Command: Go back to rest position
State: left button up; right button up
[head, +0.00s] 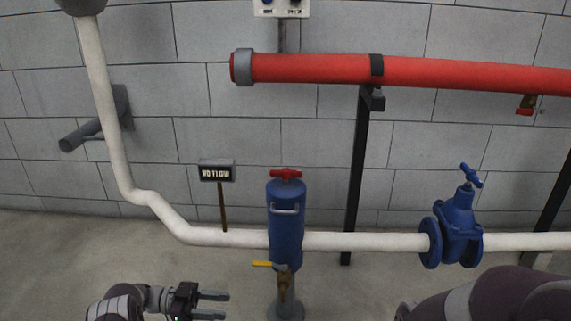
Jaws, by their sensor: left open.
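My left gripper (211,305) shows low in the head view, left of the blue cylinder's foot. Its two fingers point right and stand apart, with nothing between them. It appears clear of the pipes and the cylinder. Part of my right arm (500,298) shows at the bottom right corner, but its gripper is out of view. The blue upright cylinder (286,230) has a red handle (286,174) on top and a brass valve with a yellow lever (263,264) below.
A white pipe (355,242) runs across behind, with a blue valve (459,230) at right. A red pipe (320,69) runs above on black posts (357,170). A "NO FLOW" sign (217,172) stands left of the cylinder. The floor (60,260) at left is clear.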

pick_arm(q)
jog(key=w+f+n+t+y, duration=0.3)
jog(key=w+f+n+t, duration=0.15)
jog(key=w+t, duration=0.25)
jog(key=w+a+f+n+t+y+p, duration=0.1)
jog(key=w+a+n+t+y+p, duration=0.1)
jog(key=w+a+n+t+y, duration=0.45)
jog(key=s+a+r+n+g+y+p, duration=0.45)
jog(key=s+r+g+y, duration=0.2)
jog(key=s+y, duration=0.35)
jog(key=s+d+r+n+g+h+p, duration=0.1)
jog(key=s+d+r+g+p, duration=0.15)
jog(key=s+r, duration=0.5)
jog(key=s+d+r+n+g+p, duration=0.1)
jog(key=s+d+r+n+g, duration=0.2)
jog(key=s, duration=0.7)
jog(key=s+d+r+g+h+p, duration=0.1)
jog(key=s+d+r+p, duration=0.15)
jog(key=s+r, duration=0.55)
notch_tip(320, 180, up, 41)
jog(key=d+t+p, duration=0.2)
jog(key=p, duration=3.6)
jog(key=shift+s+d+m, duration=0.15)
jog(key=shift+s+m, duration=0.1)
jog(key=shift+m, duration=0.1)
pick_arm(e)
notch_tip(320, 180, up, 51)
jog(key=shift+w+f, duration=0.2)
jog(key=shift+w, duration=0.25)
